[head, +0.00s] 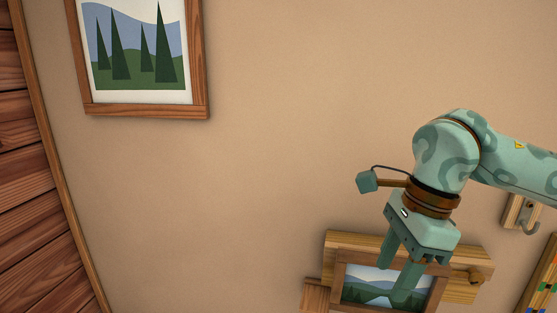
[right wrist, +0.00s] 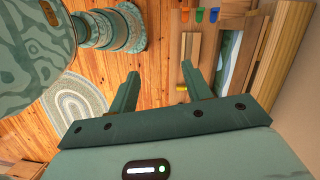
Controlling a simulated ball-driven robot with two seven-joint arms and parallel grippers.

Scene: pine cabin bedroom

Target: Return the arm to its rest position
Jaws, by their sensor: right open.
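My right arm comes in from the right in the head view, mint green with darker swirls. My right gripper (head: 392,284) points down in front of a small framed landscape picture (head: 427,291) on a wooden wall shelf (head: 462,262). Its two fingers are apart and nothing shows between them. The fingers partly cover the picture; I cannot tell whether they touch it. In the right wrist view the gripper (right wrist: 159,74) is open and empty above the floor, with the framed picture (right wrist: 231,58) to its right. My left gripper is in neither view.
A larger framed tree picture (head: 140,50) hangs at the upper left. A metal hook (head: 530,226) on a wooden plate is on the wall below my forearm. The right wrist view shows the plank floor (right wrist: 105,70) and an oval rug (right wrist: 72,108). The wall between is bare.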

